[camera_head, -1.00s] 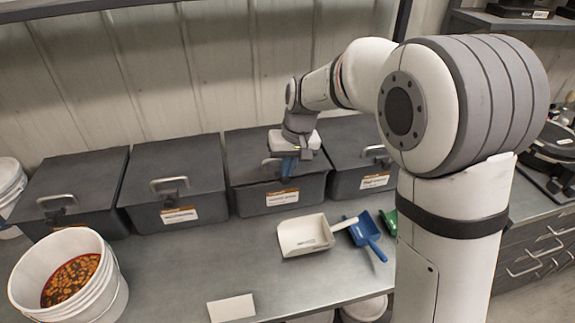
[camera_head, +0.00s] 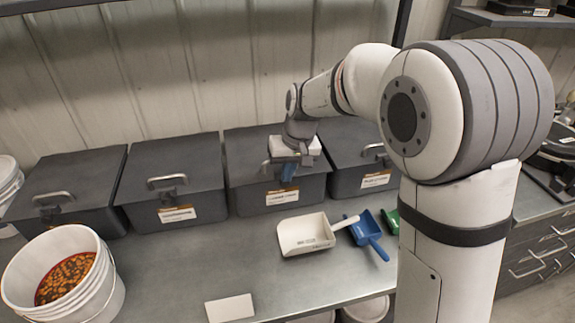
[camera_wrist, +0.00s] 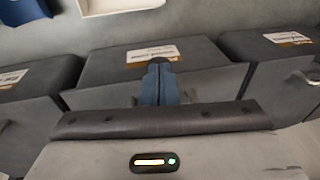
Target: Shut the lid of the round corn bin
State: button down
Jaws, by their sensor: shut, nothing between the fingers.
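Several dark grey lidded bins stand in a row along the wall; their labels are too small to read, so I cannot tell which is the round corn bin. My gripper (camera_head: 289,176) is at the third bin from the left (camera_head: 247,197), over the front part of its lid (camera_head: 243,150). That lid looks down flat. My blue fingers are together and empty, and they hide the bin's handle area. In the wrist view the fingertips (camera_wrist: 159,64) lie in front of the bin's white label (camera_wrist: 153,53). I cannot tell whether they touch the lid.
A white scoop (camera_head: 303,233), a blue scoop (camera_head: 364,229) and a green scoop (camera_head: 391,220) lie in front of the bins. A white bucket of orange-red seed (camera_head: 112,285) stands at the left. A blank card (camera_head: 230,308) lies near the front edge. The counter between is clear.

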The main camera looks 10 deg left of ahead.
jog(key=s+p+v, duration=0.1)
jog(key=v, duration=1.2)
jog(key=s+d+f+m+t+h, duration=0.1)
jog(key=s+d+f+m, duration=0.1)
jog(key=s+d, duration=0.7)
jog(key=s+d+f+m+t+h, duration=0.1)
jog(key=s+d+f, duration=0.3)
jog(key=s+d, duration=0.6)
jog(key=shift+s+d+f+m, duration=0.15)
jog(key=shift+s+d+m, duration=0.15)
jog(key=shift+s+m, duration=0.3)
